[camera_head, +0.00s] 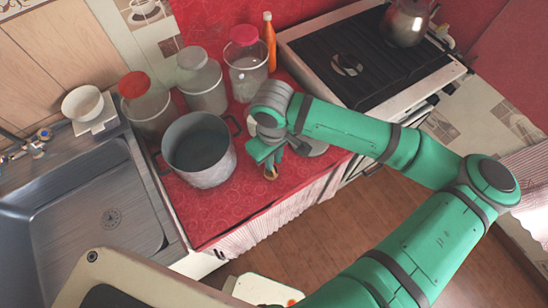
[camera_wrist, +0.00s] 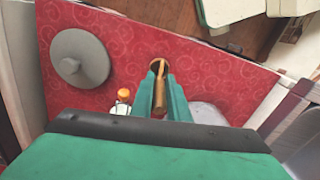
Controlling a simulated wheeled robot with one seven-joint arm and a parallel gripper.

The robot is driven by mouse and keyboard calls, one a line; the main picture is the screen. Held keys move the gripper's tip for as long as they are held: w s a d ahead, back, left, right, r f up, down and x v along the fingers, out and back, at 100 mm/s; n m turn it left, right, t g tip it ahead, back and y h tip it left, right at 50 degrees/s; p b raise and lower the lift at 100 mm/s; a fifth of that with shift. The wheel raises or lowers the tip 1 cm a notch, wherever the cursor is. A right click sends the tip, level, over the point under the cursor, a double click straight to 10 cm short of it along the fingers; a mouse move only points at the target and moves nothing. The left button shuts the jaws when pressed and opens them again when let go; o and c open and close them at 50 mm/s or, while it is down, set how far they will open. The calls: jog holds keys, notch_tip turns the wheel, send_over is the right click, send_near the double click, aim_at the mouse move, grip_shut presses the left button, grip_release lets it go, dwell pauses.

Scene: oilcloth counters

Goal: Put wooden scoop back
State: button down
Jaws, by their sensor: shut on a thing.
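My gripper (camera_head: 266,158) is over the front part of the red counter, between the grey pot and the round grey lid. It is shut on the wooden scoop (camera_head: 271,173), which shows only as a small light-brown piece below the fingers. In the wrist view the scoop (camera_wrist: 160,85) has its handle between the two green fingers (camera_wrist: 160,98). A round wooden rim with a dark inside shows at its far end. I cannot tell whether the scoop touches the counter.
The open grey pot (camera_head: 200,150) stands left of my gripper. The grey lid (camera_wrist: 80,58) lies on the other side. Behind are jars with red (camera_head: 133,85), grey (camera_head: 191,58) and pink (camera_head: 244,36) lids and an orange bottle (camera_head: 269,40). The sink (camera_head: 85,205) is left, the stove (camera_head: 345,62) right.

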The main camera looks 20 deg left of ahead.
jog(key=shift+f, duration=0.1)
jog(key=c, duration=1.7)
grip_release()
notch_tip(320, 180, up, 12)
jog(key=shift+r, duration=0.15)
